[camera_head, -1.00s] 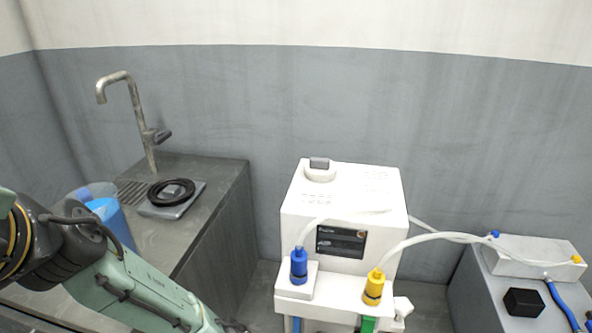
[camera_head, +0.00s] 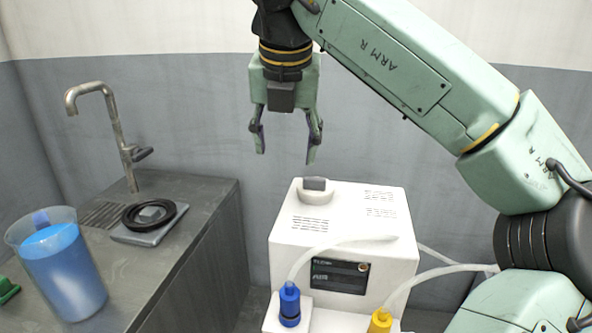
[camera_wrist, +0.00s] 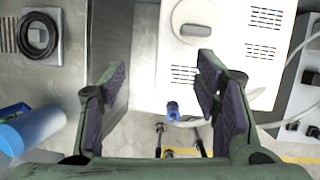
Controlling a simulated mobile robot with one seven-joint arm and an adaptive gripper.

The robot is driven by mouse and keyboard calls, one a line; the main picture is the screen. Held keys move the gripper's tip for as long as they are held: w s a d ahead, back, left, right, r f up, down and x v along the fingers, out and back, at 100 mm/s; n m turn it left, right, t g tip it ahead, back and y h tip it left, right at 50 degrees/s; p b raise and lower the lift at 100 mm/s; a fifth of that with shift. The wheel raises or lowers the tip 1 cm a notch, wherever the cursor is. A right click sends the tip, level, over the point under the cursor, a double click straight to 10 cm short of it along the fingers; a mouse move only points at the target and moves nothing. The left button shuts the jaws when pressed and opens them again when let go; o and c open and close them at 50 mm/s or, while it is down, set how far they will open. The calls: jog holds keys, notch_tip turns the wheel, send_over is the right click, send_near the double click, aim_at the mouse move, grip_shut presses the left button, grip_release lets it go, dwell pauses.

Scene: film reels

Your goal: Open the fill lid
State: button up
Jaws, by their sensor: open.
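The fill lid (camera_head: 315,190) is a round white cap with a grey grip bar on top of the white machine (camera_head: 340,222). It looks closed. In the wrist view the lid (camera_wrist: 194,17) is near the top edge, ahead of the right finger. My gripper (camera_head: 286,158) is open and empty, pointing down above the lid and a little to its left, with a clear gap. In the wrist view my gripper's fingers (camera_wrist: 158,95) are spread wide with nothing between them but the floor and the machine's near side below.
A blue connector (camera_head: 289,305) and a yellow connector (camera_head: 380,321) with white hoses are on the machine's front. At left, a counter holds a jug of blue liquid (camera_head: 62,275), a black ring (camera_head: 150,214) on a grey plate, and a tap (camera_head: 115,130).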

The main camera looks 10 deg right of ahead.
jog(key=m+h, duration=0.1)
send_near(314, 178)
jog(key=x, duration=0.9)
jog(key=shift+f, duration=0.15)
jog(key=shift+c, duration=0.3)
grip_shut()
